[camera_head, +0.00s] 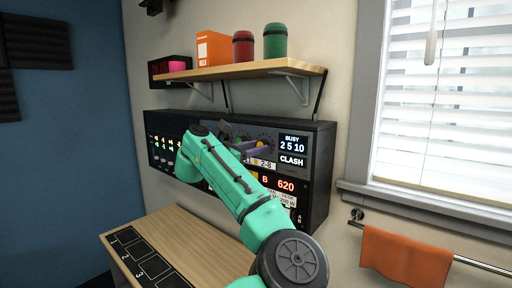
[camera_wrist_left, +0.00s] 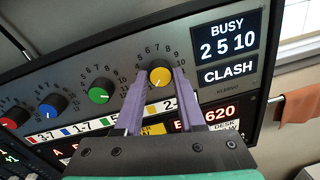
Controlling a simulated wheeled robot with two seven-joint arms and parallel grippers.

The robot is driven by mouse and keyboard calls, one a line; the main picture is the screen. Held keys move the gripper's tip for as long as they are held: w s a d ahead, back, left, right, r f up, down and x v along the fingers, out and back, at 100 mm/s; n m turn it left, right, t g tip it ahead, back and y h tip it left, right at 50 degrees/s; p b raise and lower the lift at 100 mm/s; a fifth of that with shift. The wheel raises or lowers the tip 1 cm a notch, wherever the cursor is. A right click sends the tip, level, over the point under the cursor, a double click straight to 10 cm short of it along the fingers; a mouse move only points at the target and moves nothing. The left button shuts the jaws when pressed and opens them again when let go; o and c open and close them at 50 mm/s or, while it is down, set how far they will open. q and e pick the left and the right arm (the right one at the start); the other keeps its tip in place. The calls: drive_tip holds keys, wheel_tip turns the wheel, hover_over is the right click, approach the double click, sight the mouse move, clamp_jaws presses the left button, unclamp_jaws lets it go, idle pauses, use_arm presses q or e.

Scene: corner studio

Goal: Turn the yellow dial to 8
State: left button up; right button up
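The yellow dial (camera_wrist_left: 160,75) is a round knob on the dark rack panel, at the right end of a row of coloured dials. Its light pointer mark is at its lower left, away from the 8 at the upper right of its printed scale. My left gripper (camera_wrist_left: 159,82) has its two purple fingers on either side of the dial, apart, with a small gap seeming to show; contact is unclear. In the head view the left gripper (camera_head: 256,151) is at the panel, and my arm hides part of it. My right gripper is out of view.
Green (camera_wrist_left: 101,90), blue (camera_wrist_left: 53,105) and red (camera_wrist_left: 13,118) dials sit left of the yellow one. A display (camera_wrist_left: 228,48) reads BUSY 2 5 10, CLASH. A wooden shelf (camera_head: 240,70) overhangs the rack. A wooden desk (camera_head: 190,240) stands below; an orange towel (camera_head: 405,257) hangs right.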

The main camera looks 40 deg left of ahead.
use_arm(q)
clamp_jaws()
drive_tip(key=shift+f, duration=0.1)
